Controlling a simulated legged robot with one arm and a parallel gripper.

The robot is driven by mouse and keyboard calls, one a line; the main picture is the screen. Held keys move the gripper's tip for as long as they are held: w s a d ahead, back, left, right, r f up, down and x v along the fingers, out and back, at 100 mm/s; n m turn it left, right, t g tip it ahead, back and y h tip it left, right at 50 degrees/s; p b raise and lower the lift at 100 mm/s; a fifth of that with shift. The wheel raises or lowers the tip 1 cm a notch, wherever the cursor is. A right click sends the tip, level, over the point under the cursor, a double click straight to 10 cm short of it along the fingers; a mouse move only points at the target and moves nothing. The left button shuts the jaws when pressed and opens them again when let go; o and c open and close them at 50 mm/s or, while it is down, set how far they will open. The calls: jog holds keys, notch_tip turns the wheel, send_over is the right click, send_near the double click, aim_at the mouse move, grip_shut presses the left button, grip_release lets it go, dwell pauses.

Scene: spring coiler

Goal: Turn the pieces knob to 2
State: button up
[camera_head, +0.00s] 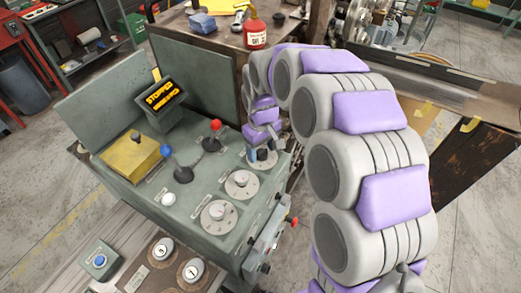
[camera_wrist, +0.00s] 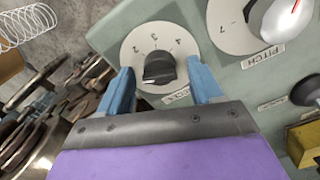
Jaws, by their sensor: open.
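The knob (camera_wrist: 160,70) is black and sits on a round pale dial plate (camera_wrist: 145,40) with printed numbers, among them 2 and 3. Its label is mostly hidden behind my gripper, so I cannot read it fully. Which number the knob points to is not clear. My gripper (camera_wrist: 160,74) is open, with one blue finger on each side of the knob; contact cannot be told. In the head view my gripper (camera_head: 262,157) reaches down over the dial at the back right of the green panel, and hides most of that knob.
A neighbouring dial labelled PITCH (camera_wrist: 239,32) is close on the right in the wrist view. In the head view, two more dials, (camera_head: 242,183) and a nearer one (camera_head: 218,216), stand beside it. Red (camera_head: 214,126) and blue-topped levers (camera_head: 167,151) and a STOPPED display (camera_head: 161,95) are left.

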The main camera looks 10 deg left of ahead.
jog(key=shift+d, duration=0.3)
jog(key=shift+a+f, duration=0.1)
jog(key=shift+c, duration=0.3)
jog(key=shift+a, duration=0.3)
jog(key=c, duration=0.4)
jog(key=shift+d, duration=0.1)
jog(key=c, duration=0.6)
